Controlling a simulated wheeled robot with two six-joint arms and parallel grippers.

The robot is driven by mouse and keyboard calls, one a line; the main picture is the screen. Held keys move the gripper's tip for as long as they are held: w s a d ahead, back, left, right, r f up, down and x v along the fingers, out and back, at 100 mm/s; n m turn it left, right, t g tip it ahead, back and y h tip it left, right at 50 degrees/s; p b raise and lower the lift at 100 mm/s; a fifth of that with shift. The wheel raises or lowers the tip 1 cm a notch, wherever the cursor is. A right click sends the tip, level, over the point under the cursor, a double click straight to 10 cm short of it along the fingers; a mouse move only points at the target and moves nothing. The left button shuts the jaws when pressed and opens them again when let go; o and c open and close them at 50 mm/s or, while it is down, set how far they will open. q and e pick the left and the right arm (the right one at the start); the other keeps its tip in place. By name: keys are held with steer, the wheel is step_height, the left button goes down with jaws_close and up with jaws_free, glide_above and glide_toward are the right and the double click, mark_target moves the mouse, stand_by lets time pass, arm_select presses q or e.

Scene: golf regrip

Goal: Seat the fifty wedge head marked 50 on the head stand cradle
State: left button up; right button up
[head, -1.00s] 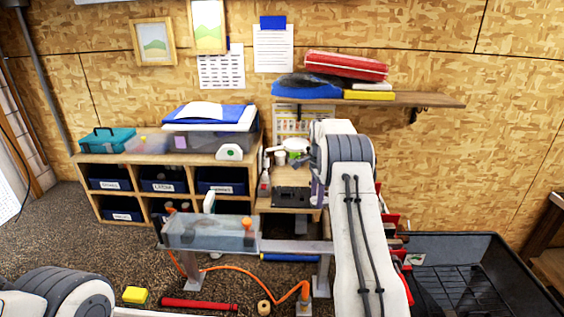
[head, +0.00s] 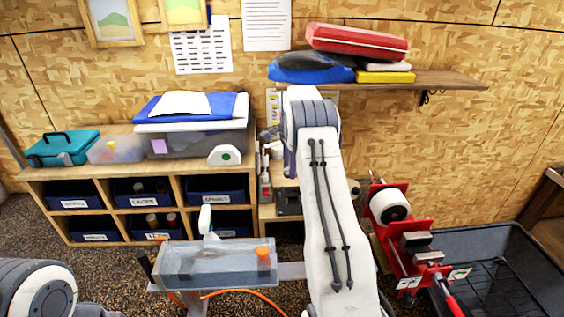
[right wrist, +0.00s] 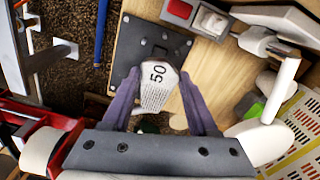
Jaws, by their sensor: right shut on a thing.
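The fifty wedge head (right wrist: 157,85) is grey with a black 50 and a grooved face. My right gripper (right wrist: 162,92) is shut on it, its purple fingers on either side, in the right wrist view. A dark square plate with bolts (right wrist: 138,47) lies on the wooden bench top just beyond the head. I cannot tell whether the plate belongs to the head stand, or whether the head touches it. No cradle is clearly recognisable. In the head view, my right arm hides the gripper and wedge head. My left gripper is out of view.
A red machine with a white roll (head: 391,206) stands right of my right arm, beside a black mesh bin (head: 490,275). A clear tank (head: 215,264) stands left. A cubby shelf (head: 150,172) is behind it. A white lever (right wrist: 284,88) rises right of the held head.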

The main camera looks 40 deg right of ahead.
mark_target(288, 195)
steer(key=shift+f, duration=1.05)
step_height(288, 195, down, 4)
steer(key=b, duration=0.2)
steer(key=shift+r+b, duration=0.15)
steer(key=shift+b, duration=0.15)
steer(key=shift+f+b, duration=0.4)
steer(key=shift+f, duration=0.55)
steer(key=shift+r, duration=0.1)
steer(key=shift+a+f, duration=0.1)
steer(key=shift+f, duration=0.55)
steer(key=o, duration=1.4)
steer(key=shift+s, duration=0.1)
steer(key=shift+o, duration=0.2)
steer(key=shift+r, duration=0.1)
